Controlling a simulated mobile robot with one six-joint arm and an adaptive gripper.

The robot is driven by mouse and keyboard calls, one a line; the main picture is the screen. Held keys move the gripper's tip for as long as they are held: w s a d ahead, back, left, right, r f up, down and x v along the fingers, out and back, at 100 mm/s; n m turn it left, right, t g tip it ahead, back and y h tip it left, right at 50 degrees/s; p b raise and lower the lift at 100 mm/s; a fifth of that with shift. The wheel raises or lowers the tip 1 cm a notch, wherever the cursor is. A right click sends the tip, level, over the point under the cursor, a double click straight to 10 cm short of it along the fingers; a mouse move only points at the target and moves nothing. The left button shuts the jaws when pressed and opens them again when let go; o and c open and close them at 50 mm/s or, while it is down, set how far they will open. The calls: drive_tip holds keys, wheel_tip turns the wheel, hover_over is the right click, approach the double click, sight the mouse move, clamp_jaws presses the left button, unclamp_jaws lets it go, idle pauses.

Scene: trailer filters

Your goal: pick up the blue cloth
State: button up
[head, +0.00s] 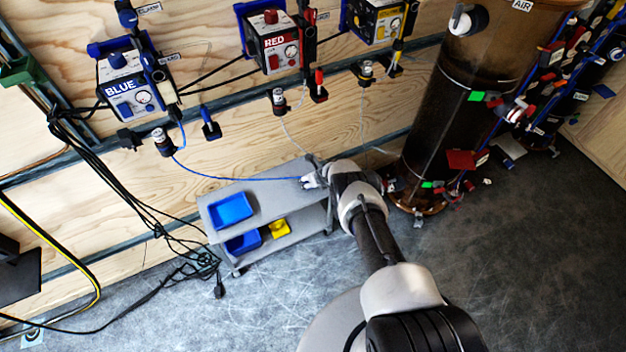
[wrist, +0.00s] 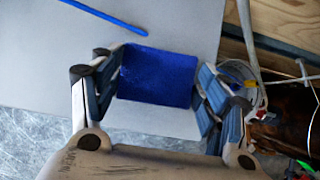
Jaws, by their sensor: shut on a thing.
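The blue cloth (wrist: 158,75) is a flat, dark blue square between the two fingers of my gripper (wrist: 161,62) in the wrist view. My gripper is shut on it, with a finger at its left and right edges. The grey top of the cart (wrist: 160,118) is behind it; I cannot tell whether the cloth touches it. In the head view, my gripper (head: 311,181) is over the right end of the cart (head: 268,195), and the cloth cannot be made out there.
A blue tray (head: 231,210) sits on the cart's top left. A blue bin (head: 243,243) and a yellow bin (head: 279,229) are on its lower shelf. A blue hose (head: 225,178) runs close to my gripper. A tall brown AIR cylinder (head: 445,125) stands to the right.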

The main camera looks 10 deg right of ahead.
wheel_tip(320, 180, up, 19)
drive_tip(key=p, duration=1.4)
drive_tip(key=shift+f, duration=0.2)
